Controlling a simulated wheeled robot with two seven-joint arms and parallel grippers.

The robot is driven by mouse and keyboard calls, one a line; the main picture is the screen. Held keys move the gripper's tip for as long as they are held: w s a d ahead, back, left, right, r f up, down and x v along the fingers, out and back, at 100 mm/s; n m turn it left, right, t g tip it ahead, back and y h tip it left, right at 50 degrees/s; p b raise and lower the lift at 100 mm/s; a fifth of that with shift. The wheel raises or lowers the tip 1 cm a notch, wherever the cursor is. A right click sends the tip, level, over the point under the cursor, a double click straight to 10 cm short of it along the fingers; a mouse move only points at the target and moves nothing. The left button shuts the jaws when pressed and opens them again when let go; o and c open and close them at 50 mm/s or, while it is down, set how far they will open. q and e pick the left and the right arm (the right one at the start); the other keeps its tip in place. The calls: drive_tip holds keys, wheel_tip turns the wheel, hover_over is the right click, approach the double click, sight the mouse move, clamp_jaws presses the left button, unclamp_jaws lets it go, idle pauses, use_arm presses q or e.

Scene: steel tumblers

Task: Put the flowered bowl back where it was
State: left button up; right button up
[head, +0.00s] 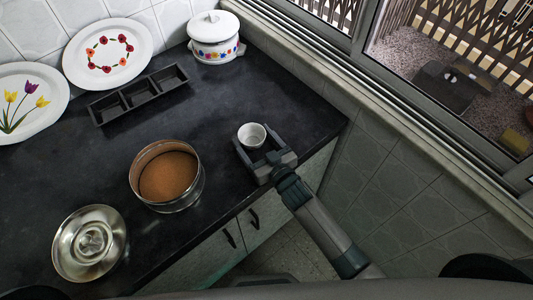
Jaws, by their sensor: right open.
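A small white bowl (251,135) stands upright on the dark counter near its front right part. I cannot make out a flower pattern on it from here. My right gripper (258,145) is open at the bowl, with its fingers on either side of the bowl's near part. I cannot tell whether they touch it. A white lidded pot with a colourful flower band (215,40) stands at the back corner. My left gripper is not in view.
A black three-part tray (133,101) lies near the wall. A round tin with brown contents (194,185) and a steel lid (72,263) are to the left. Flowered plates (136,43) lean on the tiles. The counter between tray and bowl is clear.

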drive_tip(key=b+v, duration=0.2)
drive_tip(key=v, duration=0.8)
drive_tip(key=shift+s, duration=0.2)
drive_tip(key=shift+s+d+r, duration=0.15)
drive_tip(key=shift+s+d, duration=0.2)
drive_tip(key=shift+s, duration=0.25)
